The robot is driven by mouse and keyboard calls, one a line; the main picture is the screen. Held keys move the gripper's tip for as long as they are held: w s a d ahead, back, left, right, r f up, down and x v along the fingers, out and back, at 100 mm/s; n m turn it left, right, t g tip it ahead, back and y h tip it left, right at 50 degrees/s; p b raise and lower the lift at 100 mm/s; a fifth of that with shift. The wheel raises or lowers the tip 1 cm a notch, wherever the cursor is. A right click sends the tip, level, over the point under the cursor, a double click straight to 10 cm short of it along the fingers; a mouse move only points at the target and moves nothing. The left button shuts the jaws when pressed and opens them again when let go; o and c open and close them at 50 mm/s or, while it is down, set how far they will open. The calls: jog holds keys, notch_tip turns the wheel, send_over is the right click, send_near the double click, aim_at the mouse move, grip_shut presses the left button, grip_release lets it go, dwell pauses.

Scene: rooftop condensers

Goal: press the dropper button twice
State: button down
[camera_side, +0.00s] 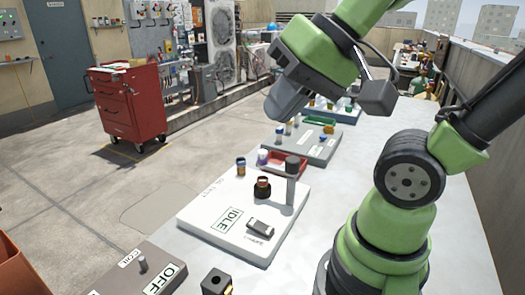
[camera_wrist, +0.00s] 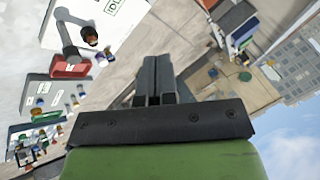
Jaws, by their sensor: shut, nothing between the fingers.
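A white board (camera_side: 215,205) on the table carries an IDLE label. On it stand a grey post (camera_side: 291,190) with a dark top and a round black piece with a red-orange top (camera_side: 263,187); the latter also shows in the wrist view (camera_wrist: 90,36). A small dark and light block (camera_side: 260,227) lies nearer the front. I cannot tell which part is the dropper button. My gripper (camera_side: 280,103) is high above the table, behind the post in the picture and clear of the board. Its fingers (camera_wrist: 153,72) are together and empty in the wrist view.
A blue-capped amber bottle (camera_side: 241,167) stands at the board's far edge. Behind are a red tray (camera_side: 284,163) and a grey board (camera_side: 315,148) with small items. In front are a grey panel marked OFF (camera_side: 135,277) and a dark block (camera_side: 216,283).

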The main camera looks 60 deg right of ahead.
jog(key=w+d+f+m, duration=0.2)
jog(key=w+d+m, duration=0.55)
jog(key=m, duration=0.25)
jog(key=m+t, duration=0.2)
jog(key=m, duration=0.7)
send_over(263, 152)
notch_tip(263, 152, down, 3)
jog(key=shift+f+h, duration=0.1)
jog(key=shift+h, duration=0.2)
jog(key=shift+n, duration=0.3)
jog(key=shift+a+f, duration=0.1)
jog(key=shift+f, duration=4.3)
jog(key=shift+f, duration=0.1)
jog(key=shift+f, duration=0.3)
